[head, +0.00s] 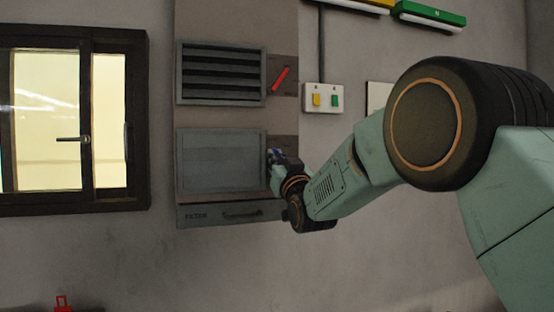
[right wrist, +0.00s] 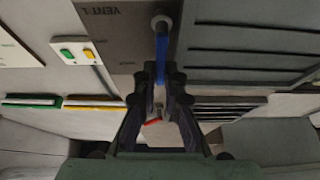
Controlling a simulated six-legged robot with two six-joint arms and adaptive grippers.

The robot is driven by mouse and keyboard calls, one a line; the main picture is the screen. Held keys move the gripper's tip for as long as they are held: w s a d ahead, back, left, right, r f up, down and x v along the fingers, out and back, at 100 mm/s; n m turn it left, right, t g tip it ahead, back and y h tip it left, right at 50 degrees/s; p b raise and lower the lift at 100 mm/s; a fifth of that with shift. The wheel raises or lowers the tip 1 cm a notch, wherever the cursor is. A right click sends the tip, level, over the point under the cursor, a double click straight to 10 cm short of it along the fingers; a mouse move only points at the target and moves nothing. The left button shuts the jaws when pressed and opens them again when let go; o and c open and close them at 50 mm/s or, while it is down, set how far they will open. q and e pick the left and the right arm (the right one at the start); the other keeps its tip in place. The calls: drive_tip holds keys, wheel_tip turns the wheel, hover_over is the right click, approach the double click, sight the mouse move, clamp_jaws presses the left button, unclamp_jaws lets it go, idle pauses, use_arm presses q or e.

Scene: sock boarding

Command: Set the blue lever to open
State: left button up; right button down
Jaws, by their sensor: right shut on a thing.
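The blue lever (right wrist: 162,48) runs from a round grey pivot down between my right gripper's fingers in the right wrist view. My right gripper (right wrist: 160,80) is shut on its free end. In the head view only a small bit of blue shows at my right gripper (head: 274,160), which hides most of the lever. The lower vent (head: 221,160) beside it looks flat, its slats closed or nearly so. In the right wrist view this vent (right wrist: 255,50) shows grey slats with thin dark lines between them. My left gripper is not in view.
Above is a second vent (head: 221,75) with dark gaps between its slats and a tilted red lever (head: 280,79). A switch plate (head: 323,98) with yellow and green buttons is to the right. A drawer (head: 232,213) lies below. A dark-framed window (head: 75,120) is at left.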

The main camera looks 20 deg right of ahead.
drive_tip(key=shift+d+f+m+g+h+b, duration=0.55)
drive_tip(key=shift+m+h, duration=0.65)
drive_tip(key=shift+m, duration=1.85)
drive_tip(key=shift+d+f+m+g+h+b, duration=0.2)
drive_tip(key=shift+d+m+g+h+b, duration=0.75)
drive_tip(key=shift+m, duration=2.15)
drive_tip(key=shift+d+f+m+g+h+b, duration=0.4)
drive_tip(key=shift+m+h, duration=1.05)
drive_tip(key=shift+m, duration=1.6)
drive_tip(key=shift+a, duration=0.15)
drive_tip(key=c, duration=1.4)
unclamp_jaws()
drive_tip(key=shift+w+f, duration=0.15)
drive_tip(key=shift+c, duration=0.2)
